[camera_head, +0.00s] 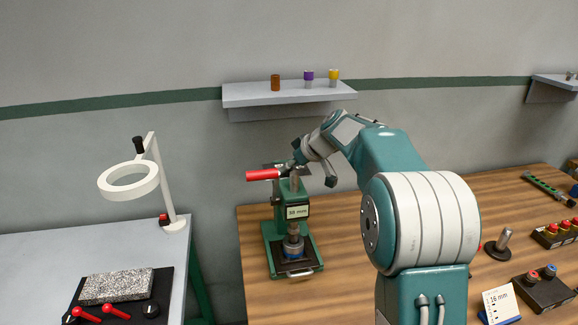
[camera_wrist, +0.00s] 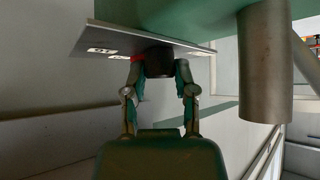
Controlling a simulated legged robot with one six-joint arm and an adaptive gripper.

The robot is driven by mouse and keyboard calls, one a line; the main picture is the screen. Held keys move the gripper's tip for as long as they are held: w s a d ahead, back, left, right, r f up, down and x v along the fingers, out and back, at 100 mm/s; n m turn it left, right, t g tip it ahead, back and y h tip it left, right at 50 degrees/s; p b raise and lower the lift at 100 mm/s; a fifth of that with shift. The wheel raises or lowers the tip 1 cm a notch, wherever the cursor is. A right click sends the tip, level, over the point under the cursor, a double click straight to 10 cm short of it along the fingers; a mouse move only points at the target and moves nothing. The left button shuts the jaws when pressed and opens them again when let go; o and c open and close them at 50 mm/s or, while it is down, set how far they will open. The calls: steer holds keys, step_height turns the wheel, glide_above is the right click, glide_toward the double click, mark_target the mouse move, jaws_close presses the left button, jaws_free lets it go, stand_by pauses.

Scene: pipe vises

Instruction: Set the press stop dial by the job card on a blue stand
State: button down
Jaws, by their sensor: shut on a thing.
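The green press (camera_head: 272,240) stands on the wooden bench, with a red lever handle (camera_head: 262,174) pointing left at its top. A small display (camera_head: 297,212) on its front carries a mm figure that I cannot read surely. My gripper (camera_head: 299,158) is at the press head, partly hidden there. In the wrist view my gripper (camera_wrist: 160,72) is shut on a black dial (camera_wrist: 160,58), one finger on each side. The dial sits at a grey plate (camera_wrist: 112,42) with small white labels.
A grey cylinder (camera_wrist: 265,65) hangs close right of my gripper. A wall shelf (camera_head: 290,94) above the press holds small coloured cylinders. Control boxes (camera_head: 543,289) fill the bench's right side. A white ring lamp (camera_head: 128,182) stands on the left table.

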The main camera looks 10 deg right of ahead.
steer(key=shift+f+m, duration=0.15)
steer(key=shift+m, duration=0.25)
steer(key=m+h, duration=0.1)
steer(key=m+t+h, duration=0.1)
steer(key=shift+s+a+m, duration=0.1)
steer(key=shift+a+m, duration=0.05)
steer(key=shift+m, duration=0.15)
steer(key=shift+f+m+t+h, duration=0.1)
steer(key=shift+m+t+h, duration=0.6)
steer(key=shift+m+h, duration=1)
steer(key=shift+m, duration=0.7)
steer(key=shift+c, duration=2)
jaws_free()
